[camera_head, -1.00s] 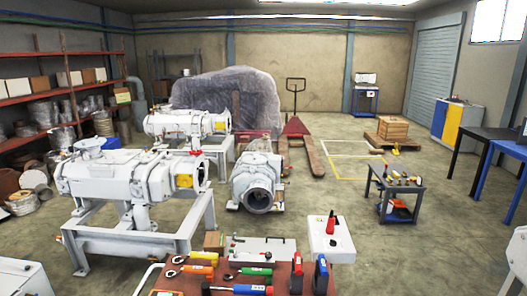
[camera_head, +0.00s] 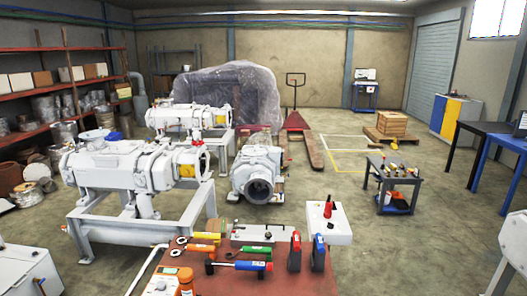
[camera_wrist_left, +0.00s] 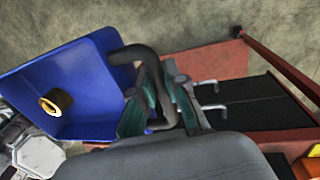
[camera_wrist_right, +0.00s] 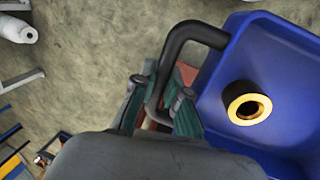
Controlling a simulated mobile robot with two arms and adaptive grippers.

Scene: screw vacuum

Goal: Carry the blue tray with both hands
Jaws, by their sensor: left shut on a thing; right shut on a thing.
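The blue tray shows in the left wrist view (camera_wrist_left: 85,75) and in the right wrist view (camera_wrist_right: 275,55). It has a dark bent handle at each end. A brass-coloured ring (camera_wrist_left: 56,102) lies inside it and also shows in the right wrist view (camera_wrist_right: 248,103). My left gripper (camera_wrist_left: 160,100) is shut on one handle of the tray. My right gripper (camera_wrist_right: 160,100) is shut on the other handle. The head view shows neither the tray nor the grippers.
White vacuum pumps (camera_head: 115,165) stand on frames to the left. A pallet jack (camera_head: 297,120) is farther back.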

